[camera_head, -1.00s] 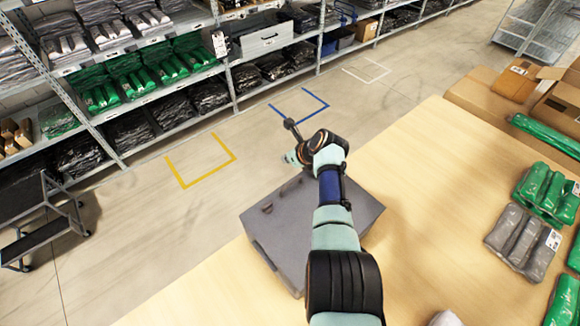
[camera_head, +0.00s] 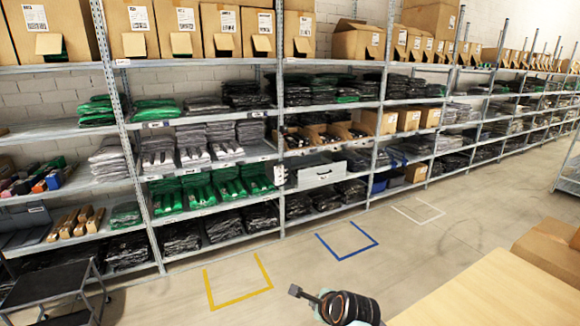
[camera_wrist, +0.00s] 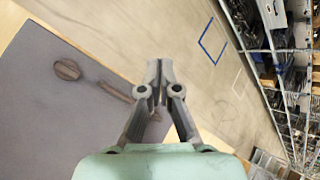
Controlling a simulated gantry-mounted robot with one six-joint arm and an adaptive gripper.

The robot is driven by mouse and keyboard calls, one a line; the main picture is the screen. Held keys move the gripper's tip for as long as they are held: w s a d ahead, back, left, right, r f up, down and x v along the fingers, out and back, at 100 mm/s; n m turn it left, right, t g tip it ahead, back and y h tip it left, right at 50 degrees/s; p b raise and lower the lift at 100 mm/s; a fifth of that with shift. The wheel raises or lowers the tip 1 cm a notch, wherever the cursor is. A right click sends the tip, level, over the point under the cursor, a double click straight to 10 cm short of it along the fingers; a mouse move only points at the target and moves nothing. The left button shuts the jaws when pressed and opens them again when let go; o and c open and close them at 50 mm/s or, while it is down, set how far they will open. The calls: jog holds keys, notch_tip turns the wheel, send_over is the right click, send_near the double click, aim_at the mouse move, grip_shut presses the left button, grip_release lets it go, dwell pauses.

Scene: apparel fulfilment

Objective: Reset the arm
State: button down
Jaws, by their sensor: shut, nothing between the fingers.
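My gripper (camera_wrist: 157,80) shows in the wrist view with its two grey fingers together and nothing between them. It is above the edge of a flat grey surface (camera_wrist: 75,120), clear of any grasped thing. In the head view, only the end part of my arm shows at the bottom edge. It has a dark ringed joint and a small dark tip. The rest of the arm is out of that frame.
A light wooden table (camera_head: 480,295) fills the bottom right, with a brown carton (camera_head: 550,250) on it. Long shelves stand behind. Yellow (camera_head: 240,298), blue (camera_head: 350,254) and white (camera_head: 420,218) floor markings lie on open floor. A black step cart (camera_head: 45,285) stands bottom left.

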jog(key=s+a+r+n+t+h, duration=0.1)
jog(key=s+a+r+n, duration=0.2)
jog(key=s+n, duration=0.5)
jog(key=s+a+r+n+t+h, duration=0.1)
jog(key=s+a+r+n+t, duration=0.15)
jog(key=s+n, duration=0.6)
jog(key=s+a+r+n+t+h, duration=0.15)
jog(key=s+r+n, duration=0.25)
jog(key=s, duration=0.7)
notch_tip(320, 180, up, 16)
jog(key=p, duration=1.6)
jog(key=shift+s+a+r+n+y, duration=0.15)
jog(key=shift+s+a+n+y, duration=0.1)
jog(key=shift+n+y, duration=0.15)
jog(key=c, duration=1.9)
grip_release()
